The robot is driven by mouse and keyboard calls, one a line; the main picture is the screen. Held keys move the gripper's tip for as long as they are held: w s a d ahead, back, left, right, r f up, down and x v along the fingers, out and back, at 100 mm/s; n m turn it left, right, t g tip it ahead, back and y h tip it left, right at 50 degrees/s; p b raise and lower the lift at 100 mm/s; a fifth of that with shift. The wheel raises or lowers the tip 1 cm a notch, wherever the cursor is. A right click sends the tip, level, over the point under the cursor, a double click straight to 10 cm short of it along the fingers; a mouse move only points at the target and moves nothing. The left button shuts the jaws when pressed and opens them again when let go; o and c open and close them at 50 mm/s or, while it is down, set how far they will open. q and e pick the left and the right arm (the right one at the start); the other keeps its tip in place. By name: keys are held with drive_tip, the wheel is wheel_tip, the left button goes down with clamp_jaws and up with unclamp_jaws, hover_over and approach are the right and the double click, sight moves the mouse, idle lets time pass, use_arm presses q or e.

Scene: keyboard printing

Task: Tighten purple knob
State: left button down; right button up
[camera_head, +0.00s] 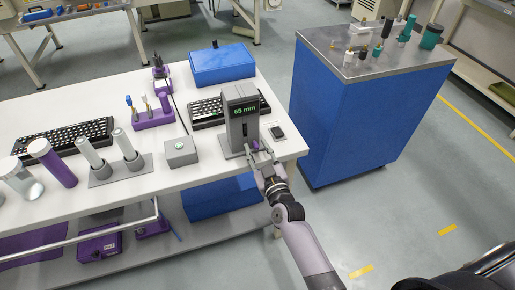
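A grey device (238,112) with a green "65 mm" display stands upright near the right end of the white table. My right gripper (261,152) is at the lower front right of this device, close to its base. Its two fingers look spread apart, and I see nothing held between them. I cannot make out a purple knob; the gripper covers part of the device's lower front. My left gripper is not in view.
A black keyboard (211,109) lies behind the device, and a small dark item on a pad (277,132) lies to its right. A blue cabinet (345,120) stands right of the table.

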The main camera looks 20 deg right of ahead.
drive_tip(key=shift+w, duration=0.3)
drive_tip(key=shift+c, duration=0.3)
clamp_jaws()
